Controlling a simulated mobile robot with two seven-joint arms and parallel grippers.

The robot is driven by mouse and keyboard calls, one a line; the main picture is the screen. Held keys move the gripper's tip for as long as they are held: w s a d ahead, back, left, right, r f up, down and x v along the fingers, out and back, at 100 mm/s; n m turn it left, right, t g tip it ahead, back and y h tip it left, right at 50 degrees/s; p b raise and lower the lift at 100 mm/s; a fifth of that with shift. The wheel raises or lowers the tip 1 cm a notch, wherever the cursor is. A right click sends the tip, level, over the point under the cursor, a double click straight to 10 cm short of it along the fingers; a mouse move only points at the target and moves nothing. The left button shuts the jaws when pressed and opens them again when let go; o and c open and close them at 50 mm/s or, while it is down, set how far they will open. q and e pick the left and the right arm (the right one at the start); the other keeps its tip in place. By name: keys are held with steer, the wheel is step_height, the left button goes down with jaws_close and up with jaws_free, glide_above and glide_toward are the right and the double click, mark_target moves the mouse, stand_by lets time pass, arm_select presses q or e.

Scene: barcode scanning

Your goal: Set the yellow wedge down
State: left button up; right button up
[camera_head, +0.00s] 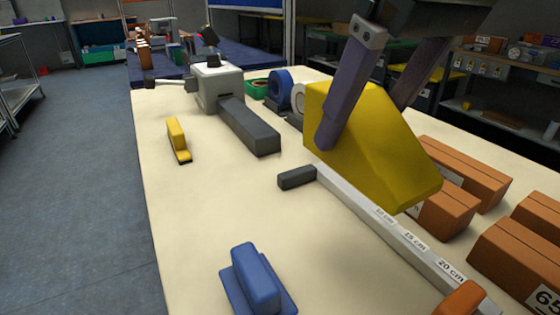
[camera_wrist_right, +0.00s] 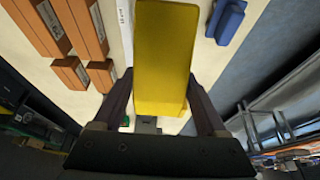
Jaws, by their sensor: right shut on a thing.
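The yellow wedge (camera_head: 375,145) is a large block with a sloping face. My right gripper (camera_head: 350,100) is shut on it, one finger on its near side and the other behind. The wedge appears raised above the cream table (camera_head: 205,225), in front of the orange-brown boxes. In the right wrist view the wedge (camera_wrist_right: 166,60) fills the middle between the two fingers of my right gripper (camera_wrist_right: 160,105). The gap under the wedge is hard to judge. My left gripper is not in view.
A white measuring strip (camera_head: 400,235) with a dark end block (camera_head: 297,177) runs below the wedge. Orange-brown boxes (camera_head: 515,255) stand right. A blue block (camera_head: 257,280), a small yellow-and-black item (camera_head: 178,140) and a grey device (camera_head: 218,88) are on the table. The left-centre is mostly clear.

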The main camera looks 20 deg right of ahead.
step_height(320, 180, down, 13)
steer(key=b, duration=0.4)
steer(key=shift+f, duration=0.2)
steer(key=o, duration=1.5)
steer(key=shift+f, duration=0.1)
